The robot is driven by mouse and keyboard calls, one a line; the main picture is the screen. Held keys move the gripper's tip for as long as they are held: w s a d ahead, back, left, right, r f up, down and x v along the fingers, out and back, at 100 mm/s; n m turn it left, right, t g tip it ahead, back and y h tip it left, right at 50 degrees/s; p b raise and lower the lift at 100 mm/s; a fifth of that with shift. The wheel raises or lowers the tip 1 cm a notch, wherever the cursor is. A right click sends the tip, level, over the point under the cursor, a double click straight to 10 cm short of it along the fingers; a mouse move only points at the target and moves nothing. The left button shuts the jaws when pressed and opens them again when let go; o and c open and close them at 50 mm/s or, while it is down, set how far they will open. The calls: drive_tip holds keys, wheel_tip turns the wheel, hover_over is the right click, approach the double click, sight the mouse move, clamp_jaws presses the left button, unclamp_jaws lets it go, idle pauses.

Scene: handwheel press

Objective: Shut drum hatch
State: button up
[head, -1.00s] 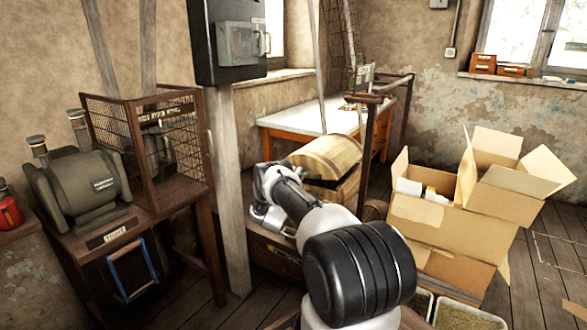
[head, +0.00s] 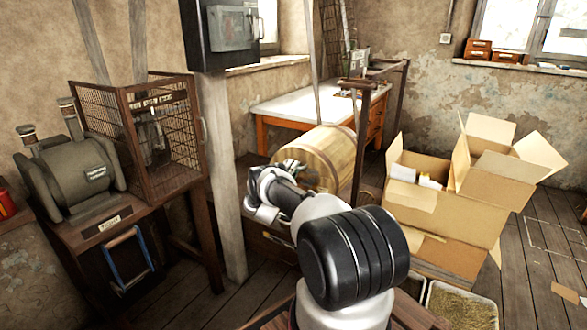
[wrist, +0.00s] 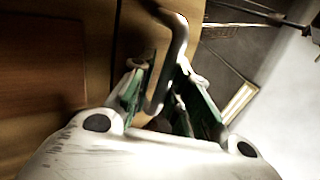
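The drum (head: 335,150) is a pale wooden barrel lying on its side on a stand, past my arm in the head view. Its curved side looks whole, with no gap showing; my arm covers its lower front. In the wrist view a bent metal handle (wrist: 178,42) stands out beside a wooden panel (wrist: 50,65), which appears to be the hatch. My gripper (wrist: 165,75) has its green-padded fingers on both sides of the handle and looks closed on it. In the head view my gripper (head: 290,168) is at the drum's near left side. The hatch edge is hidden there.
A wooden post (head: 222,180) with a dark electrical box stands left of my arm. A grinder (head: 75,180) and wire cage (head: 145,130) are farther left. Open cardboard boxes (head: 440,215) stand right, with a tray (head: 460,305) below. A white-topped table (head: 295,105) is behind.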

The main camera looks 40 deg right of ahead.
drive_tip(key=v, duration=1.2)
drive_tip(key=shift+s, duration=0.1)
idle(0.4)
